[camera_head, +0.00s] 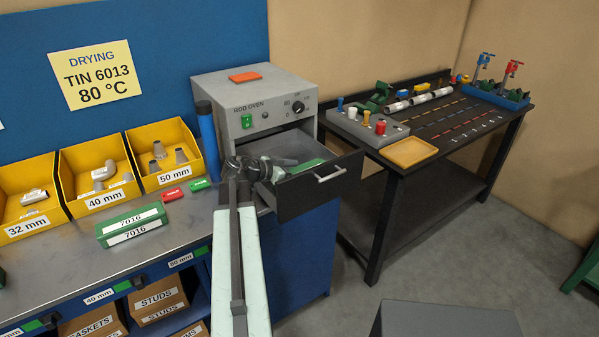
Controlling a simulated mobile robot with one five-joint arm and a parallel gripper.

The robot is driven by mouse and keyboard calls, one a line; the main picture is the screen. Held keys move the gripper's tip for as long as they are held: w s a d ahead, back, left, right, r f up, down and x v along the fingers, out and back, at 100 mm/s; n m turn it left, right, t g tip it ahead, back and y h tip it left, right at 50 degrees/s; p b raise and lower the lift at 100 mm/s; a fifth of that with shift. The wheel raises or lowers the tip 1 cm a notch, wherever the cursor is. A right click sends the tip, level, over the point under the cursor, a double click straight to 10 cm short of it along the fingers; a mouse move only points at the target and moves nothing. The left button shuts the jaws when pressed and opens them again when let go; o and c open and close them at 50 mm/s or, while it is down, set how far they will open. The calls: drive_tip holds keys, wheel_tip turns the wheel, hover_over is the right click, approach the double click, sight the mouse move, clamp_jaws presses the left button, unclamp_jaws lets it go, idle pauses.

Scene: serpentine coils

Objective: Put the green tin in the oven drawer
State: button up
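A long green tin (132,225) with white labels reading 7016 lies on the grey workbench at the left. The oven (237,98), marked ROD OVEN, has its dark drawer (318,192) pulled out to the right front. A green object (306,166) shows inside the drawer, partly hidden; I cannot read a label on it. My gripper (284,164) is over the left part of the drawer, close to this green object. Its fingers are small and dark here, so I cannot tell whether they are open, shut or touching it.
Yellow bins (93,178) with pipe fittings stand along the bench's back. A blue cylinder (207,138) stands left of the oven. Small red and green pieces (199,184) lie near the bins. A black table (430,118) with tools stands at right; floor between is clear.

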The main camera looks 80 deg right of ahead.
drive_tip(key=shift+r+p, duration=0.3)
drive_tip(key=p+v, duration=0.4)
drive_tip(key=v, duration=0.8)
drive_tip(key=shift+f, duration=0.15)
